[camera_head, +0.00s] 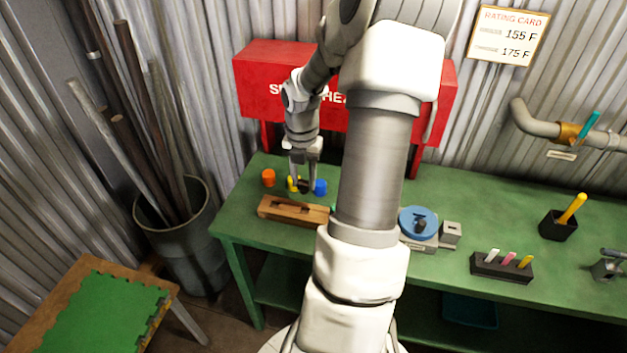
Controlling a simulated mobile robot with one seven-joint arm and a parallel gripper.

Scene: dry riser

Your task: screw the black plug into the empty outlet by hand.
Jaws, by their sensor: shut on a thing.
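My gripper (303,184) points down over the back left of the green bench, in front of the red box. It is shut on a small dark thing, the black plug (304,187), which shows only in part between the fingertips. An orange plug (268,178) stands to its left, a yellow plug (291,184) close on its left, partly covered by a finger, and a blue plug (320,187) on its right. I cannot tell whether the black plug touches the bench or its neighbours. I cannot make out an empty outlet; my arm hides part of the bench and box.
A slotted wooden block (284,210) lies in front of the plugs. The red box (272,85) stands behind. Right of my arm are a blue round dial (418,222), a black holder (488,268) and a pen cup (557,227). A pipe (535,124) crosses the right wall.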

